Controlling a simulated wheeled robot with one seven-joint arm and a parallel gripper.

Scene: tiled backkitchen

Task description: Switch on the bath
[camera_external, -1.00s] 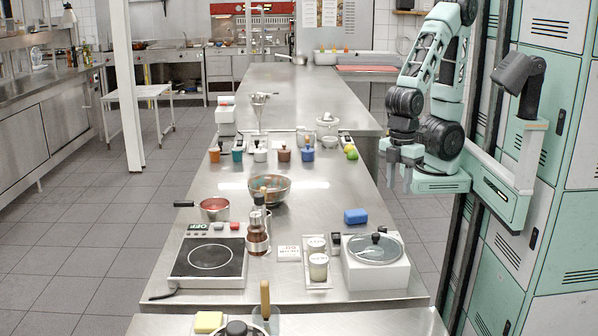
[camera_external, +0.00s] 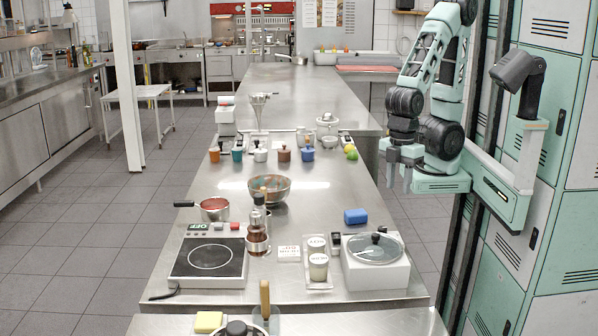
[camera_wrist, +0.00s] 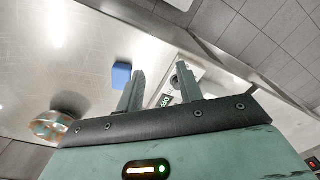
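The bath looks to be the white box (camera_external: 376,278) with a round clear lid at the front right of the steel counter. A small dark switch (camera_external: 335,240) sits at its back left corner. My gripper (camera_external: 399,180) hangs off the counter's right edge, above and behind the box, touching nothing. In the wrist view my gripper (camera_wrist: 160,85) has its two fingers apart with nothing between them. A white device with a small green display (camera_wrist: 165,100) shows beyond the fingers, partly hidden by them; the display text is too small to read surely.
A blue block (camera_external: 355,216) lies behind the box; it also shows in the wrist view (camera_wrist: 121,75). Two white-labelled jars (camera_external: 318,266) stand left of the box. A hotplate (camera_external: 208,262), a red pan (camera_external: 214,209) and a bowl (camera_external: 269,188) are further left. Lockers stand at right.

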